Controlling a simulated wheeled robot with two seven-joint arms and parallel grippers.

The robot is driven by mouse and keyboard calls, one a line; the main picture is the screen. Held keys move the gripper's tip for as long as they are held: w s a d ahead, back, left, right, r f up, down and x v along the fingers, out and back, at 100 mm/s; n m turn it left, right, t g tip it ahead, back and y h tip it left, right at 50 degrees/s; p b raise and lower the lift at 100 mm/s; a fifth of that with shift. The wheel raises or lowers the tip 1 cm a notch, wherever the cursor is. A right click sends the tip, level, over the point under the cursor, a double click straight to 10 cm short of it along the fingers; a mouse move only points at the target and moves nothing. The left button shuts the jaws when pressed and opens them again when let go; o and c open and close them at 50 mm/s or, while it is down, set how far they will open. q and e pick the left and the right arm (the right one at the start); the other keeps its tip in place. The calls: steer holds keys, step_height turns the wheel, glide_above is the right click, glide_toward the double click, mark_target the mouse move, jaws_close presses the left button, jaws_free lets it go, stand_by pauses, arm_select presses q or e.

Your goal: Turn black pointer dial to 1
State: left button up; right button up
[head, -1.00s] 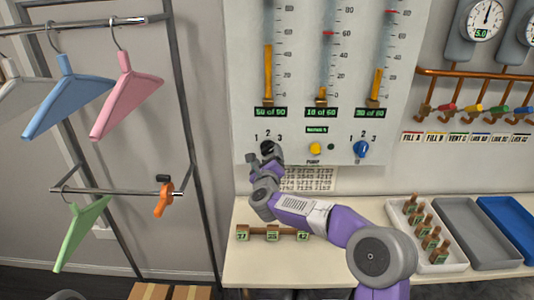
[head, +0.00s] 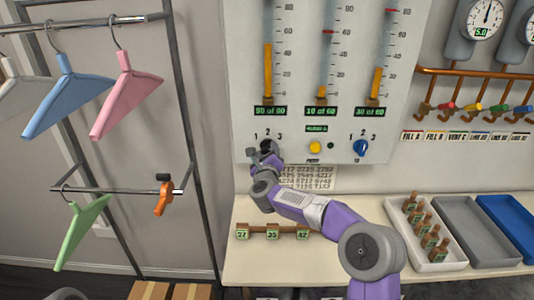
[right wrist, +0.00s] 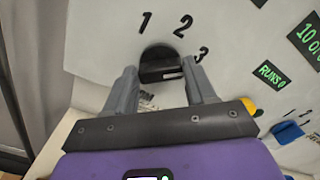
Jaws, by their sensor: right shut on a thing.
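The black pointer dial (head: 268,146) is on the grey wall panel, under the left gauge, with 1, 2 and 3 printed around its top. In the right wrist view the dial (right wrist: 158,60) sits between my fingers, its bar lying nearly level and a small pale mark at its right end, on the side of the 3. My right gripper (head: 263,154) is at the dial from below, its fingers (right wrist: 160,72) closed on either side of the bar. In the head view the gripper partly hides the dial. My left gripper is not in view.
A yellow button (head: 315,148) and a blue dial (head: 361,147) sit to the right on the panel. A shelf (head: 340,255) below holds small labelled blocks (head: 272,233) and trays (head: 475,235). A garment rail (head: 90,24) with hangers stands at left.

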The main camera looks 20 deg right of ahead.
steer(key=shift+n, duration=0.4)
steer(key=n, duration=0.3)
steer(key=shift+a+n, duration=0.1)
steer(key=shift+n, duration=0.3)
steer(key=n+p, duration=0.1)
steer(key=n, duration=0.3)
steer(key=shift+n, duration=0.3)
steer(key=n+p, duration=0.1)
steer(key=n, duration=0.4)
steer(key=shift+f+p, duration=0.2)
steer(key=shift+p, duration=0.1)
steer(key=n+p, duration=0.1)
steer(key=n, duration=0.4)
steer(key=shift+f+n+p, duration=0.15)
steer(key=shift+n+p, duration=0.15)
steer(key=shift+p, duration=0.1)
steer(key=o, duration=1)
steer(key=shift+o, duration=0.2)
